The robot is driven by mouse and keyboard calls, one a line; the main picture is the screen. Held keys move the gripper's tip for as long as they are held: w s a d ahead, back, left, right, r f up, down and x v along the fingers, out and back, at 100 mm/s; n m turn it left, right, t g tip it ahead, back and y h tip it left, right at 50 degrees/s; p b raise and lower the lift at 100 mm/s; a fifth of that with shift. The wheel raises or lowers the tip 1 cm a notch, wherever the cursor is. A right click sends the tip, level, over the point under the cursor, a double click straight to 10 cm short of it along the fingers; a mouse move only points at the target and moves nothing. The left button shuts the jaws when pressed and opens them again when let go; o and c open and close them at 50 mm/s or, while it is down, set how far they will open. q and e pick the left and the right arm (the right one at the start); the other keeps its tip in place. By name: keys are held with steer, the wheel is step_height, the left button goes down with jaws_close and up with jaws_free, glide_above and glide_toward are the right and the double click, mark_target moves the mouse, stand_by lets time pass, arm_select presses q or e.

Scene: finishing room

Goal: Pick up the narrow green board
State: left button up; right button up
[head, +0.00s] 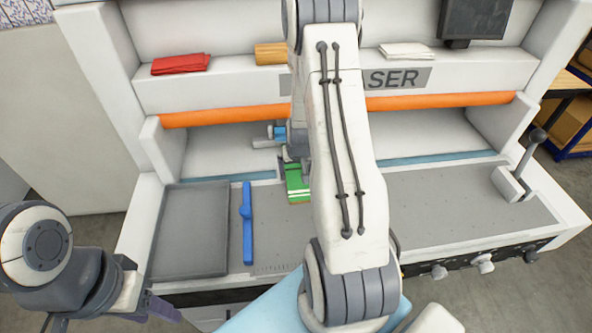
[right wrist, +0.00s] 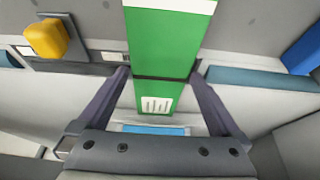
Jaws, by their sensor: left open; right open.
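The narrow green board (head: 297,181) is at the middle of the machine's grey bed in the head view, partly hidden by my right arm. In the right wrist view the green board (right wrist: 168,40) runs down from the top edge, with a dark line across it and a white label below that line. My right gripper (right wrist: 161,74) is open, one finger on each side of the board, with gaps showing; I cannot tell contact. In the head view my right gripper (head: 291,164) is mostly hidden by its arm. My left gripper (head: 112,311) is open and empty at the lower left, away from the board.
A blue bar (head: 247,222) and a dark grey plate (head: 190,232) lie left of the board. An orange bar (head: 220,117) crosses above the bed. A lever (head: 527,157) stands at the right. A red cloth (head: 181,64) lies on the ledge. The bed's right part looks clear.

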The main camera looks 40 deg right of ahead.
steer(key=c, duration=1.3)
steer(key=shift+o, duration=0.2)
